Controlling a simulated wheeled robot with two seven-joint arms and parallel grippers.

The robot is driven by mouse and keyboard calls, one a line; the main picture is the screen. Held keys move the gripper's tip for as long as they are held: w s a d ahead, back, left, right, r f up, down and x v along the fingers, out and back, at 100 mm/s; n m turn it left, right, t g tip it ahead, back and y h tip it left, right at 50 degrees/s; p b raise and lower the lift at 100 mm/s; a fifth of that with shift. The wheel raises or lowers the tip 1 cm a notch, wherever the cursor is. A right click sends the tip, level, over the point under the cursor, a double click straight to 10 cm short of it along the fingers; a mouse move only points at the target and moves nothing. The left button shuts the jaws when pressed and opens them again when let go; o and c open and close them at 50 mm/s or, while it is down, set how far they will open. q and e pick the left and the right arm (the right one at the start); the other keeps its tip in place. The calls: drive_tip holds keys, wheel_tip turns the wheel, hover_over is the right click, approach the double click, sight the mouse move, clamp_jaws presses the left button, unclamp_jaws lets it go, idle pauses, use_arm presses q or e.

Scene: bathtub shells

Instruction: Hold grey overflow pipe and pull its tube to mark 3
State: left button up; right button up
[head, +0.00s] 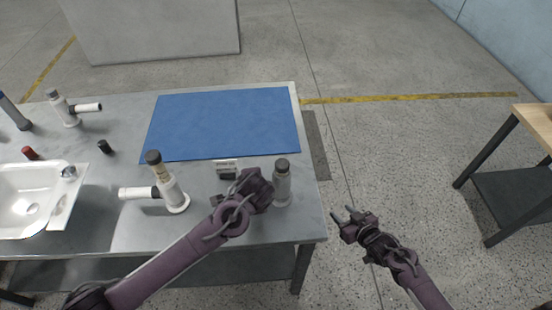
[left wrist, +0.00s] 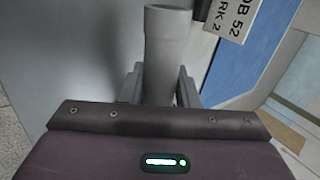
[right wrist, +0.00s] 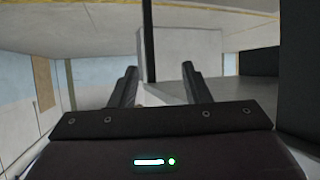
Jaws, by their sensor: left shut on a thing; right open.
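The grey overflow pipe (head: 282,186) stands upright near the right end of the metal table, with a dark cap on top. My left gripper (head: 268,190) is shut on the pipe from its left side. In the left wrist view the pipe (left wrist: 167,50) runs between the two fingers. My right gripper (head: 351,216) is open and empty, off the table's right edge and apart from the pipe. In the right wrist view its fingers (right wrist: 160,85) are spread with nothing between them. Marks on the pipe's tube are too small to read.
A small label card (head: 227,166) stands left of the pipe; in the left wrist view the card (left wrist: 232,15) partly reads "RK 2". A white branched pipe (head: 172,190), a sink (head: 25,205) and a blue mat (head: 225,125) are on the table. Another table (head: 535,122) stands at right.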

drive_tip(key=w+a+r+n+t+y, duration=0.1)
drive_tip(key=w+r+y, duration=0.15)
drive_tip(key=r, duration=0.45)
drive_tip(key=n+t+y, duration=0.1)
drive_tip(key=n+y, duration=0.2)
drive_tip(key=y, duration=0.2)
approach(277, 160)
drive_tip(key=x, duration=1)
drive_tip(key=shift+w+a+f, duration=0.1)
drive_tip(key=shift+w+f, duration=0.15)
drive_tip(key=shift+c, duration=0.4)
